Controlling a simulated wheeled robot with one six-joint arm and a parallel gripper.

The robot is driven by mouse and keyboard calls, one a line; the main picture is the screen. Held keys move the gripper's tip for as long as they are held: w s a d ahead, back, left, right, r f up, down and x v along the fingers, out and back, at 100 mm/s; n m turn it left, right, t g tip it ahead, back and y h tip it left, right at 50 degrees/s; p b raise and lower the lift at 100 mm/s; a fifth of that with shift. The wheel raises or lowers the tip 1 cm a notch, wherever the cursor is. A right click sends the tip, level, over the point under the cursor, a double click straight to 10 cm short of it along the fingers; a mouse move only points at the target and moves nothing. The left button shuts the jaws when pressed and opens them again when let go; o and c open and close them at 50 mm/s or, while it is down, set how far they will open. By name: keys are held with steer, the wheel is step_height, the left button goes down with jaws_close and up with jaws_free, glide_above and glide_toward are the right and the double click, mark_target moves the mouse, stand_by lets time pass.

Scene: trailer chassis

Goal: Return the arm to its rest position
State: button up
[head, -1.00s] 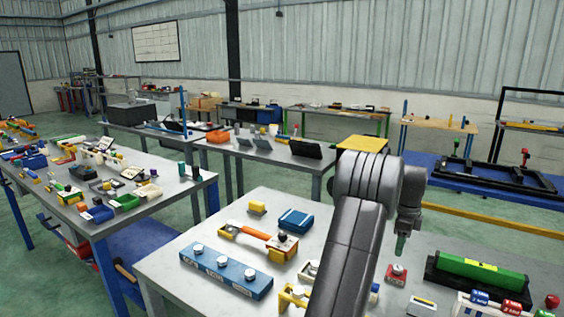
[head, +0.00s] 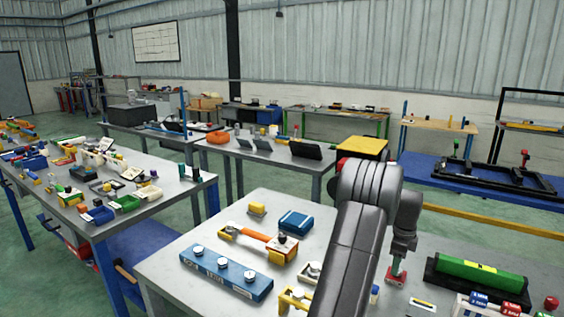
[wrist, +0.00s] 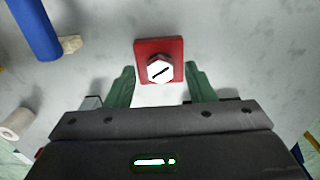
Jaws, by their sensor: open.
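My gripper (head: 397,268) hangs from my grey arm over the front workbench (head: 222,218), pointing down at a small red block (head: 390,278). The gripper partly hides the block in the head view. In the wrist view the green fingers of my gripper (wrist: 160,67) are apart. The red block (wrist: 144,48) lies just past the fingertips, with a white hex head (wrist: 160,70) between them in the picture. I see clear gaps on both sides of the hex head. Whether the fingertips are level with it, I cannot tell.
A green bar on a black stand (head: 480,273) is right of my gripper, with several small coloured blocks in front. A blue block with white knobs (head: 226,272) and an orange-handled tool (head: 257,238) lie left. In the wrist view a blue cylinder (wrist: 35,28) lies upper left.

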steer(key=shift+f+n, duration=0.3)
steer(key=n, duration=0.4)
steer(key=shift+s, duration=0.1)
steer(key=n, duration=0.6)
steer(key=shift+s, duration=0.15)
steer(key=n, duration=0.5)
steer(key=shift+s+n, duration=0.1)
steer(key=shift+n, duration=0.2)
steer(key=n, duration=0.5)
steer(key=shift+d, duration=0.15)
